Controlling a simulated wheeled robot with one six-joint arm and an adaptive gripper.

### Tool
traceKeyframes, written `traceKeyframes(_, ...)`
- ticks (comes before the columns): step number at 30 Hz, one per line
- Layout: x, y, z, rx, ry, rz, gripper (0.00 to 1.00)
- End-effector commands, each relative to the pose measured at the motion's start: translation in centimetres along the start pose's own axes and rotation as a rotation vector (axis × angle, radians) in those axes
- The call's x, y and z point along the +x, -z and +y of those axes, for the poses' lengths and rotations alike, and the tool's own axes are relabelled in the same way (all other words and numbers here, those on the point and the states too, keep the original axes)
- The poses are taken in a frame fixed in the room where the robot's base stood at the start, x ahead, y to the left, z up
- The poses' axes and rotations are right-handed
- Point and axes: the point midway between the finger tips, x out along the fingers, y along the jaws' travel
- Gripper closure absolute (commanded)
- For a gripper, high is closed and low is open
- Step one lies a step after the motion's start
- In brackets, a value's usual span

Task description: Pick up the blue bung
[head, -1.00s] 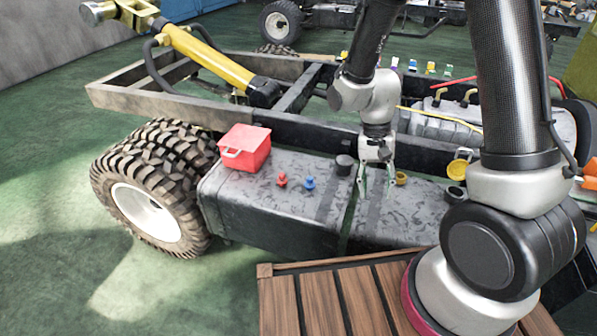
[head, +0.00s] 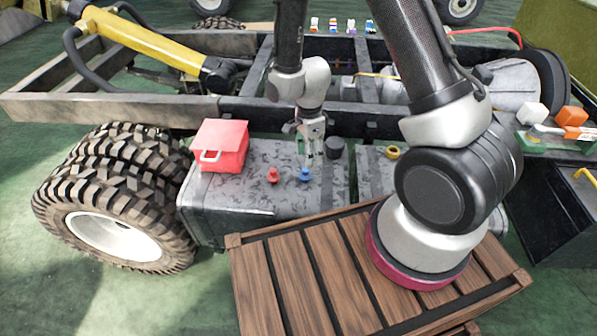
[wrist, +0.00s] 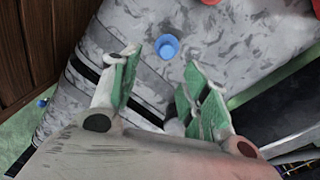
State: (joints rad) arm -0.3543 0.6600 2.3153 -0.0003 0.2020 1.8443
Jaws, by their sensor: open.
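The blue bung (head: 304,174) stands on the worn grey tank top (head: 262,200), just right of a red bung (head: 272,175). In the wrist view the blue bung (wrist: 167,46) shows just beyond the fingertips, roughly between them and a little nearer the left finger. My gripper (head: 314,158) is open and empty, above the tank top and close to the blue bung. Its green-padded fingers (wrist: 160,75) are spread apart in the wrist view. I cannot tell its exact height above the bung.
A red box (head: 222,146) with a handle sits left of the bungs. A dark cylinder (head: 334,147) stands close right of my gripper, and a yellow ring (head: 392,152) lies farther right. The chassis rail (head: 240,108) runs behind. A slatted wooden platform (head: 290,290) is in front.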

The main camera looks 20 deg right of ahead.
Motion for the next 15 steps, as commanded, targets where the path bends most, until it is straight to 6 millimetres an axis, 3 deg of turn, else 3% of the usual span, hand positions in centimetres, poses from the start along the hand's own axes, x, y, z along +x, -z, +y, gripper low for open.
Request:
traceKeyframes(8,0.1,-0.2,-0.8,0.185,0.034,-0.013,0.54)
traceKeyframes(15,2.6,-0.4,-0.8,0.205,0.031,-0.012,0.54)
